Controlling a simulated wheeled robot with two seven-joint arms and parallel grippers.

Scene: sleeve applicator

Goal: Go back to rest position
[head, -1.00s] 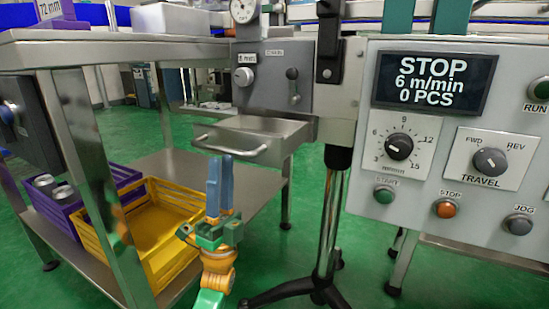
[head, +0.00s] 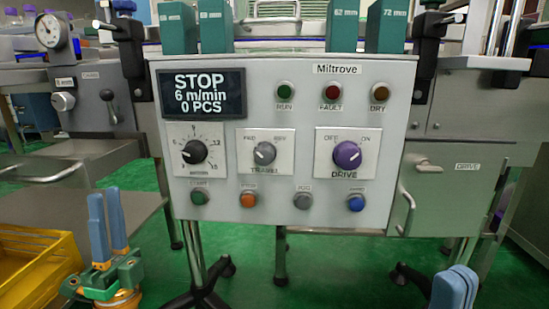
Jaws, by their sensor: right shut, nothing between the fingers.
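My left gripper (head: 106,193) is at the lower left of the head view, its blue fingers pointing up. A narrow gap shows between the fingers, and nothing is held. It stands in front of the metal table and left of the control panel (head: 404,150). My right gripper (head: 460,270) shows at the bottom right edge, with its blue fingers together and empty. Only its fingers are in view; the rest is cut off by the frame. Neither gripper appears to touch anything.
The panel display (head: 201,94) reads STOP, 6 m/min, 0 PCS. A yellow crate (head: 40,245) is at the lower left. A grey DRIVE cabinet (head: 455,190) with a handle is at the right. Black tripod feet (head: 195,299) stand on the green floor below the panel.

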